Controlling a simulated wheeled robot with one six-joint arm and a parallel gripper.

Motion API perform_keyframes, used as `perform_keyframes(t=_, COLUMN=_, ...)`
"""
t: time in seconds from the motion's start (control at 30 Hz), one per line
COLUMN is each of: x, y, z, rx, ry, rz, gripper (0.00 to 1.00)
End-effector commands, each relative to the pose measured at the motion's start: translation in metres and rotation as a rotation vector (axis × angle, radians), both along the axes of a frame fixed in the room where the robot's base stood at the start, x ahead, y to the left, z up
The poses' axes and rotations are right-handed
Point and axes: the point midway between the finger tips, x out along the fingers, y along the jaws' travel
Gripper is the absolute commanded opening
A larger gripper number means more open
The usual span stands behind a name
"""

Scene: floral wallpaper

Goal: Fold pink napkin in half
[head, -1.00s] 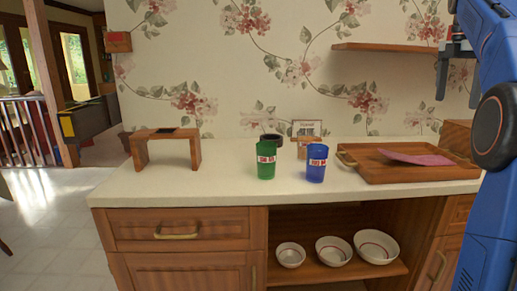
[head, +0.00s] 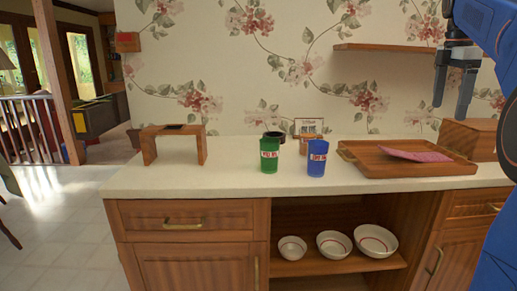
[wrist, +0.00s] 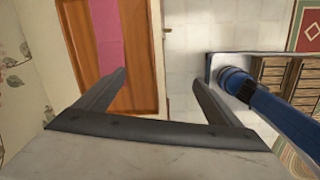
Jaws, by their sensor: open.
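The pink napkin (head: 418,155) lies in the wooden tray (head: 375,171) on the right part of the counter. Its left end looks slightly raised. In the wrist view the napkin (wrist: 108,35) shows as a pink strip on the brown tray (wrist: 134,60). My gripper (head: 452,110) is open and empty, pointing down above the right part of the tray, well clear of the napkin. In the wrist view its two fingers (wrist: 160,82) are spread wide with nothing between them.
A green cup (head: 268,156) and a blue cup (head: 317,158) stand left of the tray. A small wooden stand (head: 174,144) is further left. A wooden box (head: 468,138) sits behind the tray's right end, and a shelf (head: 388,47) hangs above. Bowls (head: 333,244) sit below the counter.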

Motion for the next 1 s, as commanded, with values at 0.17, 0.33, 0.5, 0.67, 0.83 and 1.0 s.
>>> perform_keyframes(t=0.17, x=-0.024, y=0.039, z=-0.02, rx=0.008, ry=-0.054, rz=-0.137, gripper=0.88)
perform_keyframes(t=0.33, x=-0.053, y=0.079, z=-0.05, rx=0.03, ry=-0.12, rz=-0.303, gripper=0.88)
perform_keyframes(t=0.5, x=-0.086, y=0.115, z=-0.088, rx=0.066, ry=-0.179, rz=-0.47, gripper=0.88)
perform_keyframes(t=0.67, x=-0.121, y=0.147, z=-0.13, rx=0.111, ry=-0.233, rz=-0.629, gripper=0.88)
perform_keyframes(t=0.83, x=-0.16, y=0.175, z=-0.181, rx=0.17, ry=-0.283, rz=-0.798, gripper=0.88)
perform_keyframes(t=1.0, x=-0.202, y=0.2, z=-0.238, rx=0.241, ry=-0.322, rz=-0.969, gripper=0.88)
